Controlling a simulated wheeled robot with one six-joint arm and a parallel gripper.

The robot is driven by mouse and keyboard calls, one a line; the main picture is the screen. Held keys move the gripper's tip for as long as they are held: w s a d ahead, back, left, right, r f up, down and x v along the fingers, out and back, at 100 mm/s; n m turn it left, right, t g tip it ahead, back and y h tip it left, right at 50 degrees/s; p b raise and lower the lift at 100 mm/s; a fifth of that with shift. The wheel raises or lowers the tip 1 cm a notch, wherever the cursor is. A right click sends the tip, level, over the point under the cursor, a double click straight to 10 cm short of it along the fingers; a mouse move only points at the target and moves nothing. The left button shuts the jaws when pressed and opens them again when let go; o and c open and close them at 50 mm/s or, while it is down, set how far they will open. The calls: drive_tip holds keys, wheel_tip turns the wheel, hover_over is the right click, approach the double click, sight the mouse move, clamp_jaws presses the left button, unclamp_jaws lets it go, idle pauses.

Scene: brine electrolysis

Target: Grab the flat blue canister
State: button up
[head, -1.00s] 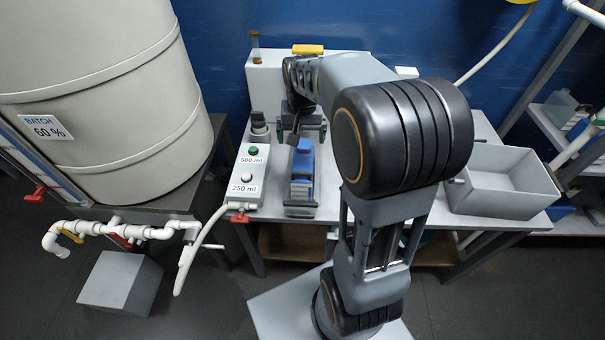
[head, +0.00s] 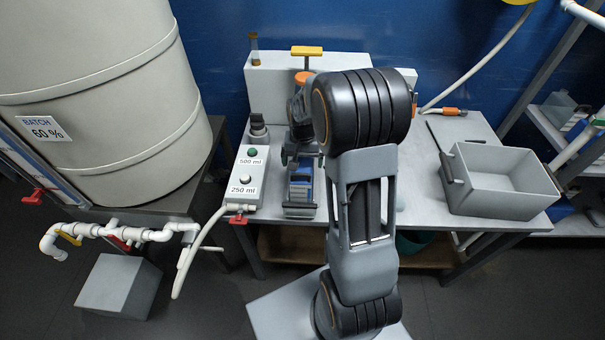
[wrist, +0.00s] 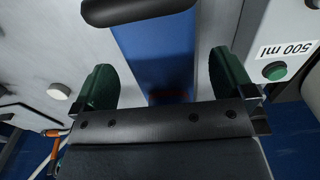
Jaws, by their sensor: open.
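The flat blue canister (head: 301,190) stands on the grey bench, just right of the button box. My gripper (head: 303,152) is over its rear part in the head view and hides some of it. In the wrist view the canister (wrist: 152,50) shows as a blue band between the two dark green fingers of my gripper (wrist: 163,85). The fingers are open, one on each side, with a visible gap to the blue on both sides. How deep they reach along the canister cannot be told.
The button box (head: 247,178), labelled 500 ml and 250 ml, stands close on the left. A grey open bin (head: 500,185) is at the bench's right. A large tank (head: 100,100) fills the left side.

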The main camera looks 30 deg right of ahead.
sight(302, 163)
drive_tip(key=shift+f, duration=1.75)
drive_tip(key=shift+w, duration=0.1)
drive_tip(key=c, duration=1.7)
